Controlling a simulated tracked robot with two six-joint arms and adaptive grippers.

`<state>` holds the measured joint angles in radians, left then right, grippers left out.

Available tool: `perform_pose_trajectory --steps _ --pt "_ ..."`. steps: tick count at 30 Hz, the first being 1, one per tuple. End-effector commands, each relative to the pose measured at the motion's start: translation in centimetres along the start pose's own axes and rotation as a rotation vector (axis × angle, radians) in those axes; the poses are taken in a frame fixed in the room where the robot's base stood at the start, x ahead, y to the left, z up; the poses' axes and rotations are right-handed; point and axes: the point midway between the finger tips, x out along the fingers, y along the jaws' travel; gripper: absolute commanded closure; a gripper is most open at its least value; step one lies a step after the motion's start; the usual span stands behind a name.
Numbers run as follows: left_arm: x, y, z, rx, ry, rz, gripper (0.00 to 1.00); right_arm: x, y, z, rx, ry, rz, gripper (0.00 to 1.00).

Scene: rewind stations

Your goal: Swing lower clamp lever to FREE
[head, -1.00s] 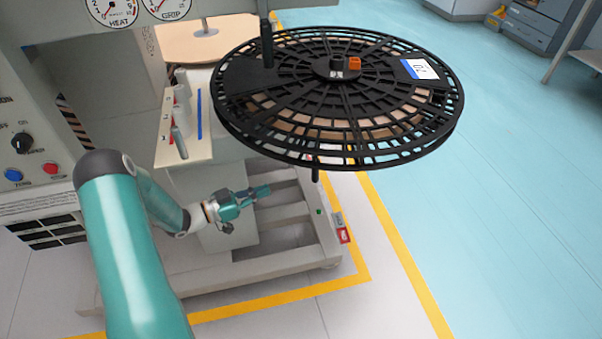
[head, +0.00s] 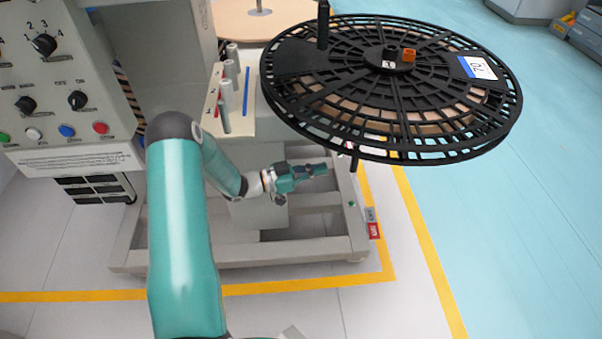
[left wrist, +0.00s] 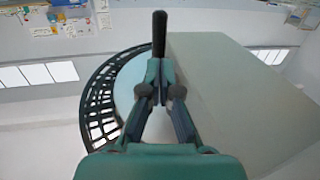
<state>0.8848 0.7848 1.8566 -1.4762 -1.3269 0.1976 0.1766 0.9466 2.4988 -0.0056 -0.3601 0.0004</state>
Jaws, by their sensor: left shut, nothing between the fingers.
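My left gripper (head: 326,168) is shut and empty, below the near left rim of the big black reel (head: 440,157). A short black rod, which looks like the lower clamp lever (head: 355,163), hangs under the reel just right of my fingertips. In the left wrist view a black handle (left wrist: 159,34) stands upright straight beyond my shut fingertips (left wrist: 160,66). I cannot tell whether they touch it. Another black upright handle (head: 323,25) rises above the reel's top at the left. My right gripper is not in view.
A pale machine base frame (head: 240,252) lies below the gripper, with a red and grey label plate (head: 373,223) at its right corner. A shelf with grey pegs (head: 229,75) stands left of the reel. A control panel (head: 60,80) is at far left.

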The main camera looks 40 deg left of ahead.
Motion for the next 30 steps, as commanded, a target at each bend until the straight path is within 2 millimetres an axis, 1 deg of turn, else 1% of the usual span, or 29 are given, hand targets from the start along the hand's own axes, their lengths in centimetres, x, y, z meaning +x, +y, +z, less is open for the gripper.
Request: perform_pose_trajectory --steps 1,6,9,12,16,23,24,26,30 --pt "1.2 0.2 0.1 0.001 0.002 0.005 1.00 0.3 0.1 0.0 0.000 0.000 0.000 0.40" --pt "4.2 0.1 0.1 0.002 0.001 0.003 1.00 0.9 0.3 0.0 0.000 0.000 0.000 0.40" --pt "5.5 0.1 0.1 0.001 0.001 0.002 1.00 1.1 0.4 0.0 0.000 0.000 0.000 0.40" --pt "6.3 0.0 0.0 0.001 0.001 0.000 1.00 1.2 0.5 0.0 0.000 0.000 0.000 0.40" --pt "6.8 0.0 0.0 0.000 0.000 -0.001 1.00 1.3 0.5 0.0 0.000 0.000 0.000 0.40" --pt "6.8 0.0 0.0 0.000 0.000 -0.001 1.00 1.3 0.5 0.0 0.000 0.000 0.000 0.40" --pt "6.2 -0.9 0.0 0.003 -0.001 -0.006 1.00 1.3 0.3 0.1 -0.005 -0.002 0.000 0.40" --pt "6.6 -0.4 0.0 0.001 0.001 -0.003 1.00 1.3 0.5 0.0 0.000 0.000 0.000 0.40" --pt "7.0 0.0 0.2 -0.003 0.012 0.002 1.00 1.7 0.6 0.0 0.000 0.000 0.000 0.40"
